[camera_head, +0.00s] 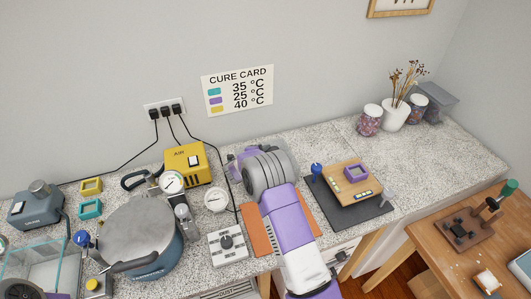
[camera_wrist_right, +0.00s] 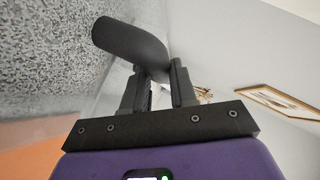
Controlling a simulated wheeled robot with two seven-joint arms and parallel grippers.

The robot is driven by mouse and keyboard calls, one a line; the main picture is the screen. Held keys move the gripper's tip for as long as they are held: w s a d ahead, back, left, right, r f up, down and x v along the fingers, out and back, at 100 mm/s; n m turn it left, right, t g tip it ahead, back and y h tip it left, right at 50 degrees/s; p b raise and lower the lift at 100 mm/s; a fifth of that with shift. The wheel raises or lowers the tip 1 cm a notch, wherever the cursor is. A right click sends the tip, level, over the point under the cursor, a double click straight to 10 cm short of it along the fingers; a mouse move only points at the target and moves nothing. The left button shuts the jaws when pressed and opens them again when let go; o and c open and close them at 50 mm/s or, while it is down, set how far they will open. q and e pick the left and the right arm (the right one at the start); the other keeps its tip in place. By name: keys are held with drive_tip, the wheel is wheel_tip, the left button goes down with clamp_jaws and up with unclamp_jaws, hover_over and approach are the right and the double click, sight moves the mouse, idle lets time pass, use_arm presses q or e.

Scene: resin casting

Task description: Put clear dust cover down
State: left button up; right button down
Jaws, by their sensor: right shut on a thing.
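A clear glass-like box (camera_head: 62,252) with pale edges stands on the counter at the lower left in the head view; I cannot tell if it is the dust cover. My right gripper (camera_wrist_right: 158,76) is shut on a dark grey, rounded bar (camera_wrist_right: 128,42) in the right wrist view. I cannot tell what the bar belongs to, and no clear panel shows around it. In the head view my right wrist hides its fingers and whatever they hold, above the counter near the orange mat (camera_head: 262,240). My left gripper is not in view.
A dark mat (camera_head: 373,217) bears a wooden board (camera_head: 345,177). Jars (camera_head: 369,121) stand behind. The right counter is mostly free.

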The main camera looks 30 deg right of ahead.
drive_tip(key=shift+f, duration=0.15)
drive_tip(key=c, duration=0.9)
unclamp_jaws()
drive_tip(key=shift+a+r, duration=0.25)
drive_tip(key=shift+r, duration=0.05)
drive_tip(key=v, duration=1.1)
drive_tip(key=shift+s+a, duration=0.2)
drive_tip(key=shift+s, duration=0.05)
drive_tip(key=shift+r, duration=0.1)
